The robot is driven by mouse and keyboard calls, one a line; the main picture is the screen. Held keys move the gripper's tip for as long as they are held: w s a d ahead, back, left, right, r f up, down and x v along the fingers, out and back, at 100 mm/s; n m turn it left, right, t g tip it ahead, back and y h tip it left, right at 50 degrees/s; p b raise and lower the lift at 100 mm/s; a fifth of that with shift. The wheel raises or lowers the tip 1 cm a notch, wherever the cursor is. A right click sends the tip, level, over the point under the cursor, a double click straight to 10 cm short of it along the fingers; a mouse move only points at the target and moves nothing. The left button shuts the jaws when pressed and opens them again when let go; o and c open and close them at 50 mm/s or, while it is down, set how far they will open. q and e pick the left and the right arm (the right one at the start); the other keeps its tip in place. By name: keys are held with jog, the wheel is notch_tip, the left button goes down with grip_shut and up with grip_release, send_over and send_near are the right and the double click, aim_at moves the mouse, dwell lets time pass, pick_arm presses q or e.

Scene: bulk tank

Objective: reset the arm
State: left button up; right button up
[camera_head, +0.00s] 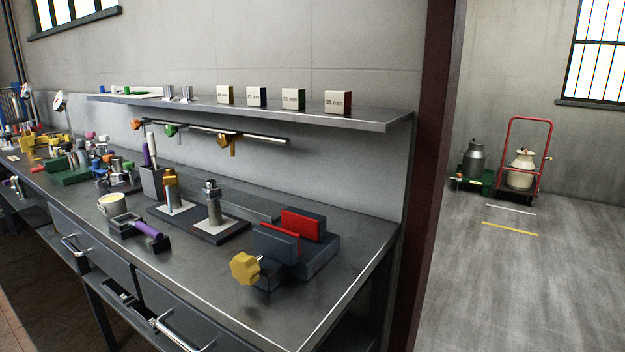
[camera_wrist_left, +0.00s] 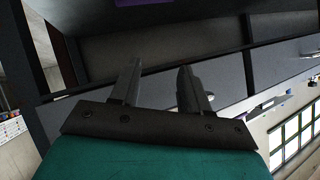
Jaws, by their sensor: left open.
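My left gripper (camera_wrist_left: 158,85) shows in the left wrist view. Its two dark fingers stand apart with nothing between them, so it is open and empty. Past the fingers are grey drawer-like fronts, seen tilted. Neither of my arms shows in the head view, and my right gripper is in no view.
A shelf (camera_head: 370,119) holds labelled boxes. Floor at right (camera_head: 500,290) is clear.

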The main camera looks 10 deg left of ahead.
pick_arm(q)
jog(key=s+d+f+n+g+h, duration=0.1)
jog(key=s+d+f+n+h, duration=0.2)
jog(key=s+d, duration=1.1)
jog(key=shift+y, duration=0.6)
jog(key=r+p, duration=0.1)
jog(key=p, duration=0.1)
jog(key=r+p, duration=0.2)
jog(key=p, duration=0.1)
jog(key=r+p, duration=0.1)
jog(key=p, duration=0.1)
jog(key=shift+s+a+r+p, duration=0.15)
jog(key=shift+a+r+p, duration=0.2)
jog(key=shift+p, duration=0.05)
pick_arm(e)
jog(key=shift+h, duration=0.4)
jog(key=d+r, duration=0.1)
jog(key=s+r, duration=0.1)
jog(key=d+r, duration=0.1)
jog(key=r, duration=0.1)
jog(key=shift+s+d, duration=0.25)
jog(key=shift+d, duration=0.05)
